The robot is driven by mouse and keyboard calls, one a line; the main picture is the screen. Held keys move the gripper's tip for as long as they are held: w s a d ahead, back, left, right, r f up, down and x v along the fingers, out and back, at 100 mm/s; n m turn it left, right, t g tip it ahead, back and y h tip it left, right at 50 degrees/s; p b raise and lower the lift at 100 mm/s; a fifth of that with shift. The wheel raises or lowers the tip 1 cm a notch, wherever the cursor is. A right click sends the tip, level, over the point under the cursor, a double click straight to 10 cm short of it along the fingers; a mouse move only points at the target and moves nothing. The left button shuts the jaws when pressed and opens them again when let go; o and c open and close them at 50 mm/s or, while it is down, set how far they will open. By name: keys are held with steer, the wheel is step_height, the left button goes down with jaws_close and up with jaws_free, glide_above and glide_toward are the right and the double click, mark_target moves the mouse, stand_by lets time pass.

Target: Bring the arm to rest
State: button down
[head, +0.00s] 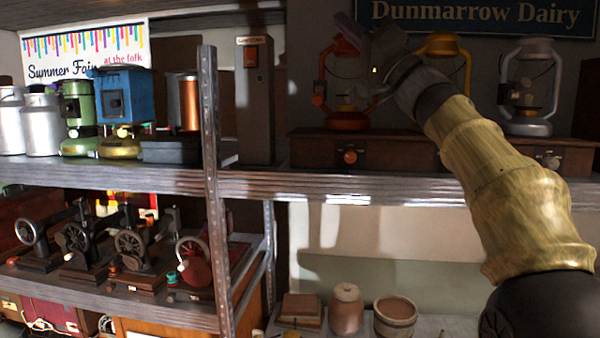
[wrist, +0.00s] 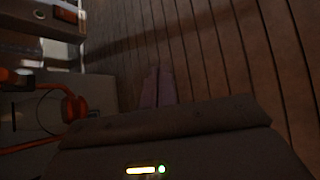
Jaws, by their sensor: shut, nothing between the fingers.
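My arm (head: 500,180), in a tan sleeve, reaches up from the lower right in the head view. My gripper (head: 372,62) is at shelf height, in front of the orange lantern (head: 346,121) and partly covering it. The fingers are dim there, but in the wrist view my gripper (wrist: 158,88) shows its fingers together and empty. The orange lantern also shows at the left of the wrist view (wrist: 76,108).
The upper metal shelf (head: 340,187) holds a grey switch box (head: 254,110), a yellow lantern (head: 442,46) and a silver lantern (head: 530,90). A metal post (head: 211,150) stands left. Sewing machines (head: 130,250) fill the lower shelf. Pots (head: 395,316) stand below.

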steer(key=w+d+f+m+t+h+b, duration=0.1)
steer(key=w+d+f+m+t+h, duration=0.15)
steer(key=w+f+m+h, duration=0.55)
steer(key=w+d+f+m+t+h+b, duration=0.15)
steer(key=w+f+t+h, duration=0.35)
steer(key=f, duration=0.6)
steer(key=s+d+f+g+h+b, duration=0.1)
steer(key=d+f+g+h, duration=0.15)
steer(key=f, duration=0.75)
steer(key=s+d+f+g+h, duration=0.1)
steer(key=s+f+g+h, duration=0.2)
steer(key=f, duration=0.7)
steer(key=s+f+n+g+h+b, duration=0.15)
steer(key=s+f+g, duration=0.35)
steer(key=s+f, duration=0.7)
steer(key=s+f+n+g+h+b, duration=0.15)
steer(key=s+f+g, duration=0.45)
steer(key=f, duration=1.2)
steer(key=s+f+n+g, duration=0.3)
steer(key=s+f, duration=0.4)
steer(key=s, duration=0.4)
steer(key=shift+f+g, duration=0.15)
steer(key=shift+g, duration=0.15)
steer(key=shift+a+y, duration=0.1)
steer(key=shift+y, duration=0.15)
